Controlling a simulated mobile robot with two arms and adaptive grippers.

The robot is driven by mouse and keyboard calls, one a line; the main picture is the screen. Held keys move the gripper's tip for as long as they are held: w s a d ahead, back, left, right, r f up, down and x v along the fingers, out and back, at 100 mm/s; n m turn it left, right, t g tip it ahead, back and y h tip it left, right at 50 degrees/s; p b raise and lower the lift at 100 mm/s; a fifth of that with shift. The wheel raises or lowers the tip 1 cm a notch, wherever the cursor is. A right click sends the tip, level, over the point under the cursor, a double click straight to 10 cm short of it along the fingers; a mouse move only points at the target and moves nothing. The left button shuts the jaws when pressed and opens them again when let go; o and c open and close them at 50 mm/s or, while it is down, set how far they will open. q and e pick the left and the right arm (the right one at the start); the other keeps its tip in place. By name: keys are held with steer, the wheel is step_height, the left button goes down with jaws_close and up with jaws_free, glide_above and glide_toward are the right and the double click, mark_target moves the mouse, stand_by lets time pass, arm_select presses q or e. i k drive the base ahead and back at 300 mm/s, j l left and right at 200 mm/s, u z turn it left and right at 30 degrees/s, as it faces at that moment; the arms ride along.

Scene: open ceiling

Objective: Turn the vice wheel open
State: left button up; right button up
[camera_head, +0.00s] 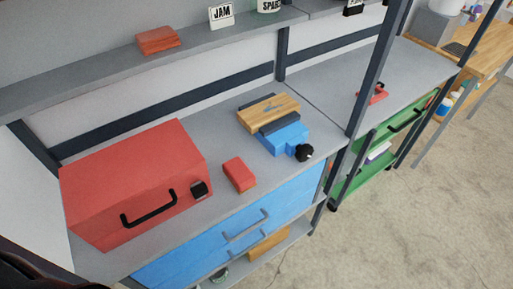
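The blue vice (283,139) stands on the grey workbench, right of the middle of the picture. Its black wheel (304,152) sticks out at the front right of the body, near the bench's front edge. A wooden block (270,108) sits at the top of the vice between dark jaws; whether it is clamped tight I cannot tell. Neither of my grippers is in view. A dark shape at the bottom left corner may be part of my own body.
A red box (135,182) with a black handle and a small red block (239,175) lie left of the vice. A blue drawer (240,232) is below. A dark upright post (375,70) stands right of the wheel. The floor (430,220) in front is clear.

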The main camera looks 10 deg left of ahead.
mark_target(304, 152)
steer(key=l+u, duration=0.1)
steer(key=u, duration=0.35)
steer(key=i+l+u, duration=0.1)
steer(key=u, duration=0.3)
steer(key=l+u, duration=0.15)
steer(key=u, duration=0.3)
steer(key=l+u, duration=0.15)
steer(key=u, duration=0.3)
steer(key=l+u, duration=0.15)
steer(key=u, duration=0.3)
steer(key=l+u, duration=0.15)
steer(key=u, duration=0.25)
